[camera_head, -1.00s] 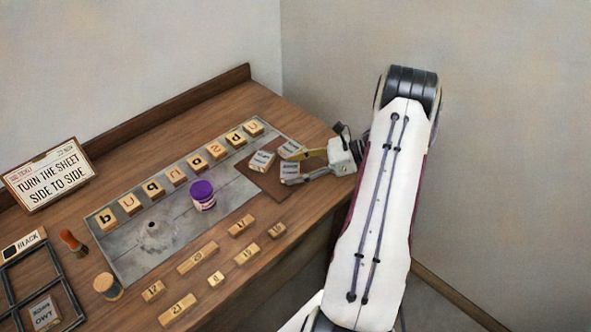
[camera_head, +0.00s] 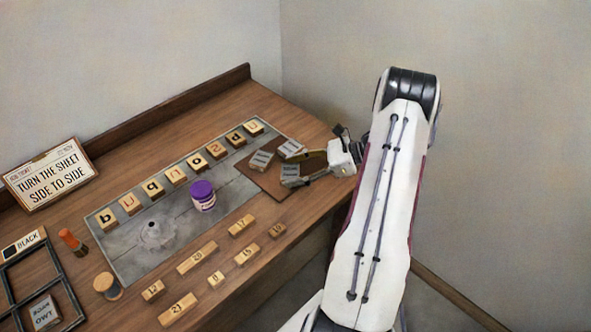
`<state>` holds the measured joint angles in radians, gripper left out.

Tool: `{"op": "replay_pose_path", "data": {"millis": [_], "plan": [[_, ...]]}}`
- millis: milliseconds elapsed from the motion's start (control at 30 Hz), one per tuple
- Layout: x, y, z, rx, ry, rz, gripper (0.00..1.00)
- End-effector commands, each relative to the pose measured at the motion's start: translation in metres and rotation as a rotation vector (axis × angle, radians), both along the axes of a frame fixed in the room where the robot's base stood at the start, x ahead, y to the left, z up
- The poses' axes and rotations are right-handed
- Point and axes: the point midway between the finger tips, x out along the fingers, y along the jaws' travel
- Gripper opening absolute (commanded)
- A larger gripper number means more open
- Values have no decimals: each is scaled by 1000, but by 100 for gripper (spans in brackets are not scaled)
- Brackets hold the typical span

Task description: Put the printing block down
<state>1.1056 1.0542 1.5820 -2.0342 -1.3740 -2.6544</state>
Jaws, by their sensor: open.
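My gripper (camera_head: 287,177) reaches in from the right over the brown mat (camera_head: 263,183), with its fingers apart. A grey-faced printing block (camera_head: 290,170) sits between or right beside the fingertips, partly hidden by the fingers. I cannot tell from this view whether it touches the mat or a finger. Two more grey-faced blocks lie close by, one to the left (camera_head: 261,160) and one just behind (camera_head: 291,149).
A grey slab (camera_head: 125,262) left of the mat bears a row of lettered wooden tiles (camera_head: 175,176) and a purple-lidded jar (camera_head: 203,196). Several numbered wooden blocks (camera_head: 197,257) lie in front.

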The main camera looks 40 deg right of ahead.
Motion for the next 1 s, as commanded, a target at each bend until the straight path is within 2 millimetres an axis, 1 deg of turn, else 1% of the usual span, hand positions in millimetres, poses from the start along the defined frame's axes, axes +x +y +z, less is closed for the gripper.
{"op": "replay_pose_path", "data": {"millis": [167, 267, 733, 900, 1000], "plan": [[-5, -6, 4, -1, -1, -1, 55], [-11, -12, 8, -1, -1, -2, 55], [-57, -58, 34, -2, -1, -2, 55], [-70, -70, 41, -2, 0, -1, 55], [-75, -75, 44, 0, -2, -1, 55]]}}
